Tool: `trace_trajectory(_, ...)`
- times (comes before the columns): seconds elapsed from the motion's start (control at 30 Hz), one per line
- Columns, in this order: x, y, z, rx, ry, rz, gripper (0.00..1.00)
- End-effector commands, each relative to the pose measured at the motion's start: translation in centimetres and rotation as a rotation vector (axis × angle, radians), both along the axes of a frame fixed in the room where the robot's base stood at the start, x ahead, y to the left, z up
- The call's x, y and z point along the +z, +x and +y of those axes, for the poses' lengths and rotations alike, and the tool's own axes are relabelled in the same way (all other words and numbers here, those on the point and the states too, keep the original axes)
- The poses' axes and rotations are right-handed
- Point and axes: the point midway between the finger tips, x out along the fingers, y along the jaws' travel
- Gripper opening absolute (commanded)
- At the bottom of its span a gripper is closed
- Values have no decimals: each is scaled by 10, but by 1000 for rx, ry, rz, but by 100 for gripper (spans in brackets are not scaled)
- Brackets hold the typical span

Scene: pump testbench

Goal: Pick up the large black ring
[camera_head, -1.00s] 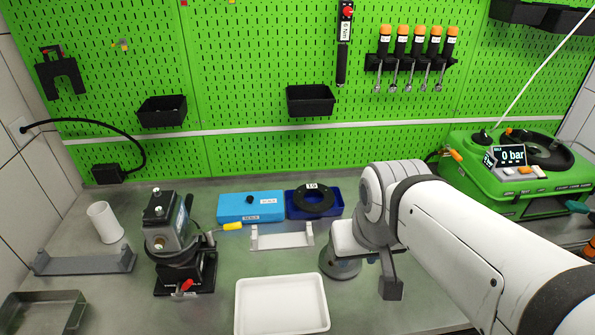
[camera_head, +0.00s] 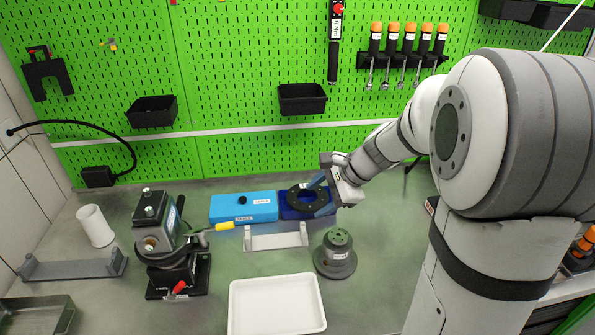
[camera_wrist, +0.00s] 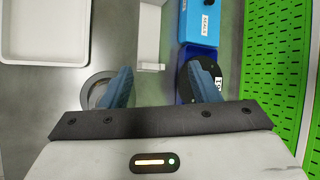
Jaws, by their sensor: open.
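The large black ring (camera_head: 307,199) lies in a dark blue tray (camera_head: 287,212) at the back of the bench, beside a light blue box (camera_head: 243,207). My gripper (camera_head: 322,196) is at the right side of the ring in the head view and covers part of it. In the wrist view the ring (camera_wrist: 190,84) shows at the right, partly behind the right finger. The two blue fingers (camera_wrist: 166,88) are spread apart with nothing between them. I cannot tell how high the fingertips are above the ring.
A grey round pump part (camera_head: 336,255) stands in front of my gripper. A white bracket (camera_head: 275,239) and a white tray (camera_head: 277,306) lie to its left. A black device with a red knob (camera_head: 165,245) stands farther left. The green pegboard wall (camera_head: 230,90) rises close behind.

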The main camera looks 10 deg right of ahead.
Motion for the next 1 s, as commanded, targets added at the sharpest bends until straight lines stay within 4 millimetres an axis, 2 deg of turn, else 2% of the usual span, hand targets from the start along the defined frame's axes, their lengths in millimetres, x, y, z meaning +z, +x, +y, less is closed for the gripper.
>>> trace_trajectory(0.03,-14,20,-10,-99,69,39,56)
trace_trajectory(0.2,-45,78,-43,-417,303,141,56)
trace_trajectory(0.33,-68,111,-69,-608,448,202,56)
trace_trajectory(0.5,-86,134,-91,-753,564,246,56)
trace_trajectory(0.67,-95,144,-93,-791,595,259,56)
trace_trajectory(1.0,-115,171,-67,-790,594,260,56)
